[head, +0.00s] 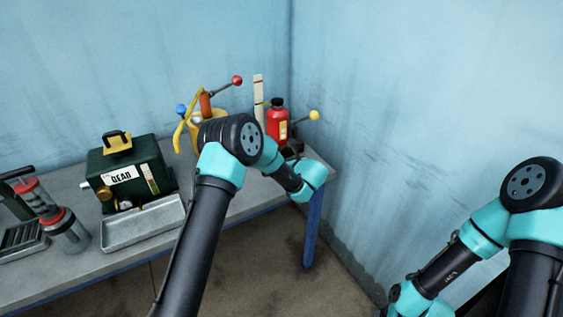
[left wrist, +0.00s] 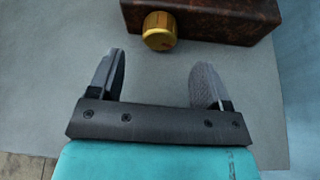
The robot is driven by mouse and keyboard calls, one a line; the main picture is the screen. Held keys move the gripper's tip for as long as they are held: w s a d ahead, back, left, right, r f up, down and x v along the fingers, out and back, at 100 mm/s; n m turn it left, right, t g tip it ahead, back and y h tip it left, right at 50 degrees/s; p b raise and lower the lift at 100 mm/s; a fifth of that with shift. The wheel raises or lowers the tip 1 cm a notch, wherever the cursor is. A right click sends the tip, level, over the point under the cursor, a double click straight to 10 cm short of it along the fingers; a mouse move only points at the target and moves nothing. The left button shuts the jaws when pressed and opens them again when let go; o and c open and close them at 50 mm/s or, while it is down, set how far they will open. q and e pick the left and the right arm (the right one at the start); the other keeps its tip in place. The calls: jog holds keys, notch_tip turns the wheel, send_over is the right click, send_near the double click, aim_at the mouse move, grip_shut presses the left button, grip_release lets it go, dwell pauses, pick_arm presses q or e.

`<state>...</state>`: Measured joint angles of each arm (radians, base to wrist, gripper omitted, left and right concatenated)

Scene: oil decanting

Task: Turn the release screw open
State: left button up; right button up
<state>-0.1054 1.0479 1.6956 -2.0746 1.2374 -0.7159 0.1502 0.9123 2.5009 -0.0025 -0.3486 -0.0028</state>
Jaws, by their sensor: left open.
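The release screw (left wrist: 159,31) is a ribbed brass knob on the front face of a rusty brown block (left wrist: 210,18), at the top of the left wrist view. My left gripper (left wrist: 160,72) is open and empty, its two fingers spread on either side of the knob's line. The knob lies beyond the fingertips, apart from both, slightly left of the gap's middle. In the head view my left arm reaches over the table's right end and hides the screw. My right gripper is outside the frames; only its arm shows at the right.
A red bottle (head: 277,125) and a yellow-knobbed lever (head: 313,115) stand at the table's right end. An orange pump with a red-knobbed handle (head: 220,90) is behind my left arm. A green case (head: 128,170) and grey tray (head: 140,232) are at left. Walls close the corner.

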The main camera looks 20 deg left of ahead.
pick_arm(q)
jog(key=v, duration=1.1)
jog(key=shift+s+d, duration=0.2)
jog(key=shift+s, duration=0.1)
